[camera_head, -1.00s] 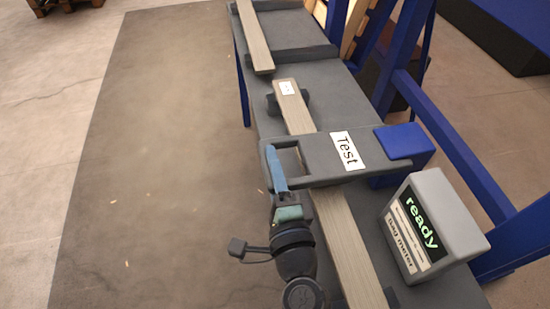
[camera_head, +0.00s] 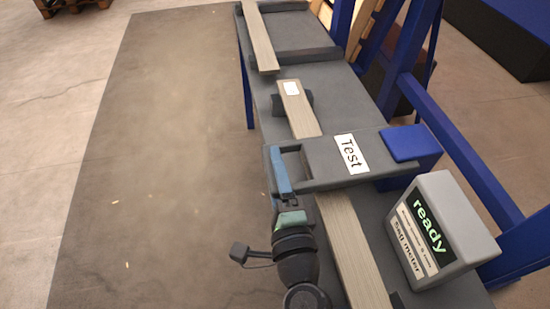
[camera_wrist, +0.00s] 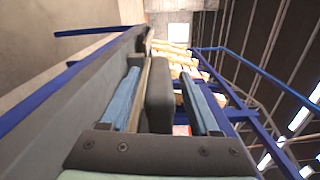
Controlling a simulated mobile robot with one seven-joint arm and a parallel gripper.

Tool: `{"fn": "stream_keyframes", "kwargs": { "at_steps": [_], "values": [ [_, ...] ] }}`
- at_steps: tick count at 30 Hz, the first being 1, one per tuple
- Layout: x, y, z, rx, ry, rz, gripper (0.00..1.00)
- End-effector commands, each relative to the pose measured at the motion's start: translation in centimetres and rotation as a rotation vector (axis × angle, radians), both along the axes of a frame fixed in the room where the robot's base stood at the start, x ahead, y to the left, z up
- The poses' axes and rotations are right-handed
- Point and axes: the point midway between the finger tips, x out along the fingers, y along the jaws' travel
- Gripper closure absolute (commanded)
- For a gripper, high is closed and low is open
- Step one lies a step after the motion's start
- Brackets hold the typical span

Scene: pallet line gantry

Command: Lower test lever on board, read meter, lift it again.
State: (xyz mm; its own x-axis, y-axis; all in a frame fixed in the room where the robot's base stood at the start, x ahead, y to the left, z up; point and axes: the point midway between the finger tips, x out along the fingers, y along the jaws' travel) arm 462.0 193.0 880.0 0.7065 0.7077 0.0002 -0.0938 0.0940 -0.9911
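The grey test lever (camera_head: 318,157), with a white "Test" label, lies across the wooden board (camera_head: 350,245); I cannot tell whether it touches it. A blue block sits at its right end and an open handle frame at its left end. The grey meter box (camera_head: 450,225) shows "ready" in green. My gripper (camera_head: 281,170) is at the handle end. In the wrist view my gripper (camera_wrist: 162,80) has its two blue fingers apart, with a dark grey bar (camera_wrist: 160,100), apparently the handle, between them. A gap shows beside the right finger.
The board rests along a grey bench (camera_head: 345,105), with another plank (camera_head: 260,40) farther back. Blue gantry posts (camera_head: 465,140) stand to the right.

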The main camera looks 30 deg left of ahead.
Motion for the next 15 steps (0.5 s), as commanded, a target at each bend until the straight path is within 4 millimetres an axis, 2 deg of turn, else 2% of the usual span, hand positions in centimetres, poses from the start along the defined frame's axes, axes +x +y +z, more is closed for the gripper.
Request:
{"fn": "stream_keyframes", "kwargs": {
  "at_steps": [8, 15],
  "values": [
    [-0.8, -0.9, -0.1, 0.0, 0.002, -0.003, 0.38],
    [-4.3, -4.4, -0.3, -0.002, 0.003, -0.005, 0.38]
  ]
}}
